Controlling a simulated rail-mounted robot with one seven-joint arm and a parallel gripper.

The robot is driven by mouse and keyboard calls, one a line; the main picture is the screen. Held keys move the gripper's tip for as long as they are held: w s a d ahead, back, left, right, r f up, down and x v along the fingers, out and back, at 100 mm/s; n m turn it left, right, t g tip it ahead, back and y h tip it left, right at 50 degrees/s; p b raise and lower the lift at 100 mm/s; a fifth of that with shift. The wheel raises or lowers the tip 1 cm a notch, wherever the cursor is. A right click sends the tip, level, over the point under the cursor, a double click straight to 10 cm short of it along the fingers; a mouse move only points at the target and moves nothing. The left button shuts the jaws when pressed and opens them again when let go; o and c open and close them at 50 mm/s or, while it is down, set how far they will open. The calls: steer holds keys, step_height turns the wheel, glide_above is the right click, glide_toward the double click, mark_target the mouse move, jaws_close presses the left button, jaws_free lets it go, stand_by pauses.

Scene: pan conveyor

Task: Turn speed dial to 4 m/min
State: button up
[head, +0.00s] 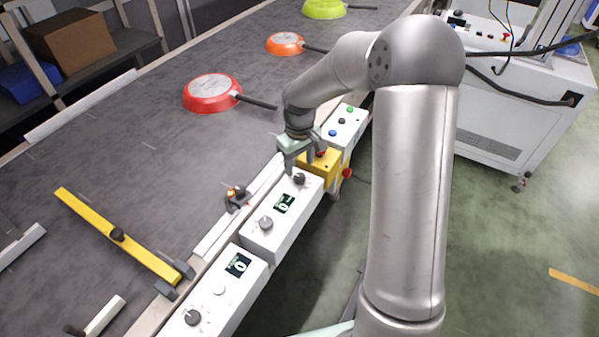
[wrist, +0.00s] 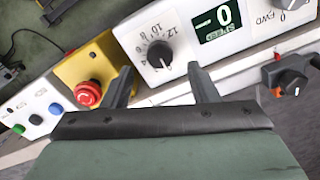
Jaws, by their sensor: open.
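The speed dial (head: 299,179) is a dark knob at the far end of a white control box (head: 303,204). In the wrist view the speed dial (wrist: 160,54) shows printed numbers beside it, among them 8, 10 and 12. The speed display (wrist: 217,19) on the box reads 0. My gripper (head: 299,172) is close over the dial in the head view. In the wrist view my gripper (wrist: 160,69) is open, its fingers apart with the dial showing between and beyond the tips. Nothing is held, and I cannot tell whether a finger touches the dial.
A yellow box (wrist: 98,62) with a red stop button (wrist: 88,94) sits close beside one finger. A second knob (head: 266,223) is on the same box. Another white box (head: 222,292) stands nearer. Pans, such as the red one (head: 211,93), lie on the grey conveyor (head: 110,150).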

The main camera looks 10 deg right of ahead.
mark_target(299, 176)
steer(key=shift+f, duration=2.4)
steer(key=c, duration=1)
steer(key=shift+o, duration=0.2)
